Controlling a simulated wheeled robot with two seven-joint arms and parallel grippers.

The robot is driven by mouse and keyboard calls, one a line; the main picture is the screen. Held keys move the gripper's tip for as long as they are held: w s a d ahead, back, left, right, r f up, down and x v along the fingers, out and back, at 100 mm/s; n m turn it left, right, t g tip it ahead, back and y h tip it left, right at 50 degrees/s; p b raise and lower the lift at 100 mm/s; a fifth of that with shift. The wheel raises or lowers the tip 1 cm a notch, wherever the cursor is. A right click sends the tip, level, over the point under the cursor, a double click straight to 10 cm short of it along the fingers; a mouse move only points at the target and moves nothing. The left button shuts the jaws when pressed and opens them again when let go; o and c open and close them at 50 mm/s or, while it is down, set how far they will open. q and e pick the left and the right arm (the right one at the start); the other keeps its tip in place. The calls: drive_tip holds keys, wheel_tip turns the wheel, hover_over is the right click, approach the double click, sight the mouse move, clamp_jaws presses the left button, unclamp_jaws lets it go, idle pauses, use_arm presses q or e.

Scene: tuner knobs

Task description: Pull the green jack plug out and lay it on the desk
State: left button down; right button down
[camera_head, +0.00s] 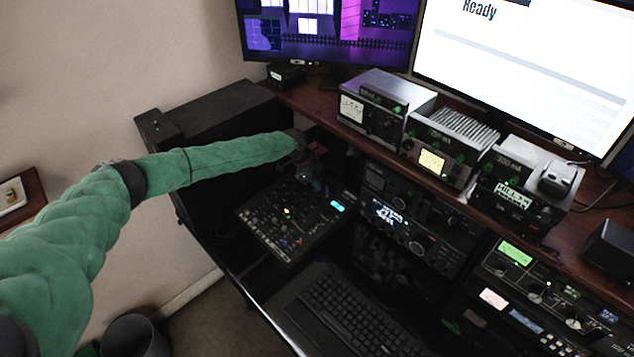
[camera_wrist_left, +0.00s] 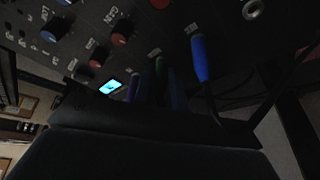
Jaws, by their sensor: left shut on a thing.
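The dark mixer panel (camera_head: 290,222) lies on the lower shelf in the head view, and its knobbed face (camera_wrist_left: 100,30) fills the top of the left wrist view. The green jack plug (camera_wrist_left: 160,65) shows in the wrist view, its upper end at the panel; its lower part is hidden in shadow by dark finger shapes. My left gripper (camera_head: 309,176) is over the far edge of the mixer, shut on the green plug. A blue plug (camera_wrist_left: 200,57) stands to its right and a purple plug (camera_wrist_left: 134,86) to its left. My right gripper is not in view.
Radio units (camera_head: 385,108) line the upper shelf, with more rack units below. A keyboard (camera_head: 345,315) lies in front of the mixer. A black cabinet (camera_head: 215,120) stands behind my left arm. Cables hang near the blue plug.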

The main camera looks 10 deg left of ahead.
use_arm(q)
drive_tip(key=shift+r, duration=0.25)
drive_tip(key=shift+s+r+p, duration=0.1)
drive_tip(key=shift+r+p, duration=0.25)
drive_tip(key=shift+r, duration=0.1)
drive_tip(key=shift+r, duration=0.25)
drive_tip(key=shift+a+r+p, duration=0.1)
drive_tip(key=shift+r+p, duration=0.2)
drive_tip(key=shift+r, duration=0.05)
drive_tip(key=shift+r, duration=0.25)
drive_tip(key=shift+r+p, duration=0.3)
drive_tip(key=shift+r, duration=0.05)
drive_tip(key=shift+s+a+r+p, duration=0.15)
drive_tip(key=shift+r+p, duration=0.4)
drive_tip(key=shift+r, duration=0.55)
drive_tip(key=shift+s, duration=0.1)
